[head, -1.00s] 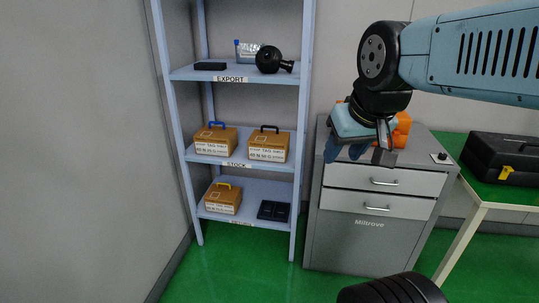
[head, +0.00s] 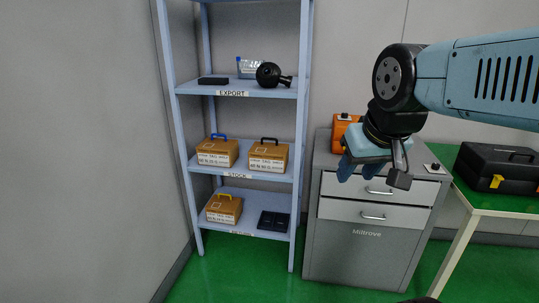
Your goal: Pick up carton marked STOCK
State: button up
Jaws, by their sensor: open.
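Two brown cartons stand on the middle shelf, above the label reading STOCK (head: 237,176). The left carton (head: 217,152) has a blue handle and the right carton (head: 268,157) a black handle. A third brown carton (head: 223,209) with a yellow handle stands on the lowest shelf. The cartons bear white tags whose print is too small to read surely. My gripper (head: 359,172), with dark blue fingers, is open and empty. It hangs in front of the grey cabinet, right of the shelf unit and apart from all cartons.
The top shelf, marked EXPORT (head: 232,93), holds a black round device (head: 268,75), a flat black box (head: 213,80) and a clear bin (head: 250,67). A black tray (head: 273,221) lies low. An orange case (head: 342,133) stands on the cabinet (head: 352,245). A black toolbox (head: 500,168) sits right.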

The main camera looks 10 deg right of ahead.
aim_at(263, 156)
jog(key=z, duration=0.1)
jog(key=i, duration=1.15)
jog(key=u, duration=0.6)
jog(key=i, duration=0.6)
jog(key=u, duration=0.35)
jog(key=k, duration=0.95)
jog(key=u, duration=0.2)
jog(key=i, duration=0.95)
jog(key=z, duration=0.05)
